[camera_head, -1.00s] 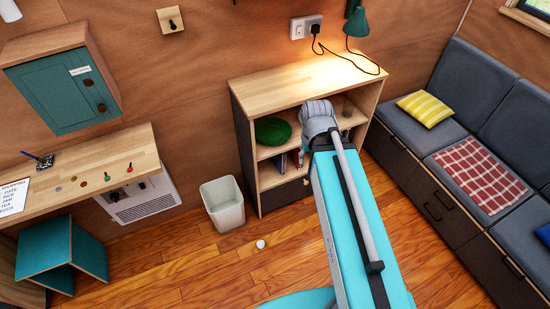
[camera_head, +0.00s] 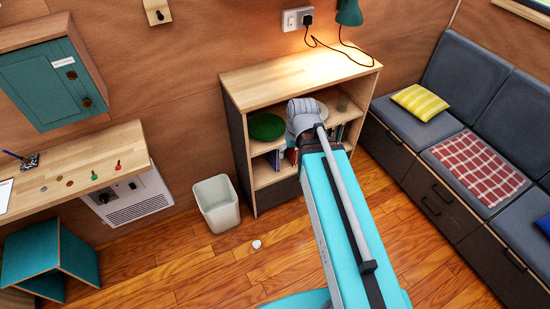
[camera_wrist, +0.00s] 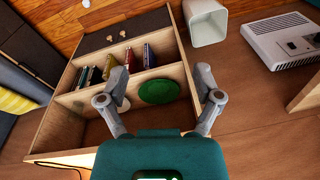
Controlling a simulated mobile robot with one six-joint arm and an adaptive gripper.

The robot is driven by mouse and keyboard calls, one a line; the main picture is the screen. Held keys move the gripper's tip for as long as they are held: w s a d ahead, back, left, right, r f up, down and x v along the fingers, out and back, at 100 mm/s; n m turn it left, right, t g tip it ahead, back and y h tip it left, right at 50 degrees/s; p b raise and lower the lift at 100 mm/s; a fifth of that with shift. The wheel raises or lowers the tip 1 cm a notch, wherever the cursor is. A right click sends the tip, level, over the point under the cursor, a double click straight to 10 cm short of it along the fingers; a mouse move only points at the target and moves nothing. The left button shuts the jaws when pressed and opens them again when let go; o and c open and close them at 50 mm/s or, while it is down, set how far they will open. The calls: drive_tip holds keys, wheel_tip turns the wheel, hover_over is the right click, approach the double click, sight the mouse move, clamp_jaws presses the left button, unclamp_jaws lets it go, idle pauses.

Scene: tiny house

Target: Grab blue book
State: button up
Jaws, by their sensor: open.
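In the head view the fingers are mostly hidden by my arm.
The shelf unit (camera_head: 300,78) has a wooden top and dividers. A green bowl (camera_wrist: 158,91) sits on its upper shelf, close to the fingers. Several other books (camera_wrist: 107,66) stand in the row. A white bin (camera_head: 217,203) stands left of the unit.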

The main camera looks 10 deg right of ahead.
drive_tip(key=w+d+f+n+t+y+b, duration=0.1)
drive_tip(key=w+f+t+b, duration=0.3)
drive_tip(key=w+f+b, duration=0.6)
drive_tip(key=w+d+f+n+t+y+b, duration=0.1)
drive_tip(key=w+d+f+t+y+b, duration=0.1)
drive_tip(key=w+f+b, duration=0.8)
drive_tip(key=w+d+f+n+t+y+b, duration=0.1)
drive_tip(key=w+d+f+t+b, duration=0.2)
drive_tip(key=w+f+b, duration=0.7)
wheel_tip(320, 180, down, 10)
drive_tip(key=t+b, duration=0.2)
drive_tip(key=b, duration=1.8)
drive_tip(key=shift+w+f+n+t, duration=0.25)
drive_tip(key=shift+w+n+t, duration=0.05)
drive_tip(key=shift+d, duration=0.1)
drive_tip(key=b, duration=0.4)
hover_over(273, 154)
drive_tip(key=s+d, duration=0.3)
drive_tip(key=d, duration=0.1)
drive_tip(key=f, duration=0.3)
drive_tip(key=shift+a+f, duration=0.15)
drive_tip(key=shift+a, duration=0.05)
drive_tip(key=x, duration=0.1)
drive_tip(key=b+x, duration=0.1)
drive_tip(key=x, duration=0.3)
drive_tip(key=shift+a, duration=0.3)
